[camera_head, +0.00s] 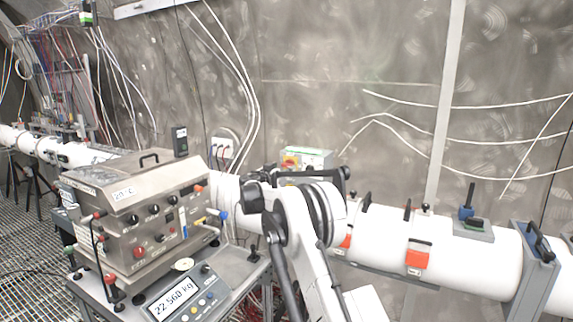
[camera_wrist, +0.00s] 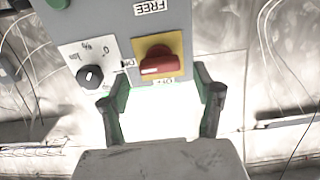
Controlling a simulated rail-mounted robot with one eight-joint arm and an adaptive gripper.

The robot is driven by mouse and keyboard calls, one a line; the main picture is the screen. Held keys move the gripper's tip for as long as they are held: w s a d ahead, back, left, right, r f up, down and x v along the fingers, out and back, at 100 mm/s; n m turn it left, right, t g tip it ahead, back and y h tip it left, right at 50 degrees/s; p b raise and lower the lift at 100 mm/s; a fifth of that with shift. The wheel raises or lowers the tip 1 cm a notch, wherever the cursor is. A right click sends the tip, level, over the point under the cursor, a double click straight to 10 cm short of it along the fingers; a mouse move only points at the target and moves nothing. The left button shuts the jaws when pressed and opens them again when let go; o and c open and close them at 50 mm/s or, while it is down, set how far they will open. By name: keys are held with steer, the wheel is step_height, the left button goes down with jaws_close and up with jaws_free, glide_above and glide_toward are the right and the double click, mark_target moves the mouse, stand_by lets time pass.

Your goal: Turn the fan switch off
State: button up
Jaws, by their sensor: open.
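The fan switch is a red rotary handle (camera_wrist: 160,65) on a yellow plate (camera_wrist: 172,44), on a grey control box. In the wrist view the handle lies roughly crosswise, in line with a label at its left that seems to read ON. A partly hidden label, seemingly OFF, is below it. My gripper (camera_wrist: 160,82) is open, with one dark finger on each side of the handle's lower area. I see no finger touching it. In the head view the red and yellow switch (camera_head: 290,162) shows on the box behind my arm, which partly hides the box.
A black knob (camera_wrist: 90,76) on a white dial sits left of the switch, close to the left finger. A white pipe (camera_head: 385,235) with clamps runs along the wall. A steel instrument box (camera_head: 140,215) and a scale display (camera_head: 175,298) stand at the left.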

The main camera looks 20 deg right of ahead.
mark_target(286, 165)
steer(key=shift+p+x, duration=0.35)
steer(key=shift+x, duration=1.3)
steer(key=c, duration=1.1)
